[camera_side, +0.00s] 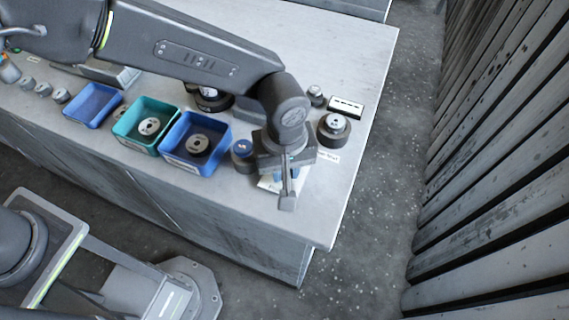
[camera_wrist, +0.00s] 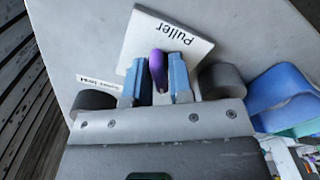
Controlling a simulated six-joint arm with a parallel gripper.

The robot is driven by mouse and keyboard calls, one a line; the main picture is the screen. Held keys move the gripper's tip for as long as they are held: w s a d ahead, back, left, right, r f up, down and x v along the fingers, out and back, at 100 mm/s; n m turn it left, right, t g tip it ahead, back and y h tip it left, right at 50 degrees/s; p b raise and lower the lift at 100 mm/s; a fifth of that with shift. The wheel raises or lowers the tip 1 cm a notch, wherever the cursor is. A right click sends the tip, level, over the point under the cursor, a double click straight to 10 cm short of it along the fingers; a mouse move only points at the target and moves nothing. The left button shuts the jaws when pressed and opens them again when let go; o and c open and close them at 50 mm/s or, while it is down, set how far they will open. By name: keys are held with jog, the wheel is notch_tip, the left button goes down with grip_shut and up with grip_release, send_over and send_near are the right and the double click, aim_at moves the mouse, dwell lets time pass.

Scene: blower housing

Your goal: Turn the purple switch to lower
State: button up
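In the side view, my gripper (camera_side: 283,178) is over the table's front right part, and the switch cannot be made out there.
Dark round parts stand on both sides of my gripper in the wrist view, at left (camera_wrist: 94,99) and right (camera_wrist: 222,80). In the side view, a blue bin (camera_side: 226,133) and a teal bin (camera_side: 119,128) stand left. The table's right edge is close.

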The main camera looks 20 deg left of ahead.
grip_shut()
jog(key=m, duration=0.4)
jog(key=shift+r+m, duration=0.1)
jog(key=shift+m, duration=0.3)
jog(key=m, duration=0.2)
jog(key=shift+m, duration=1.4)
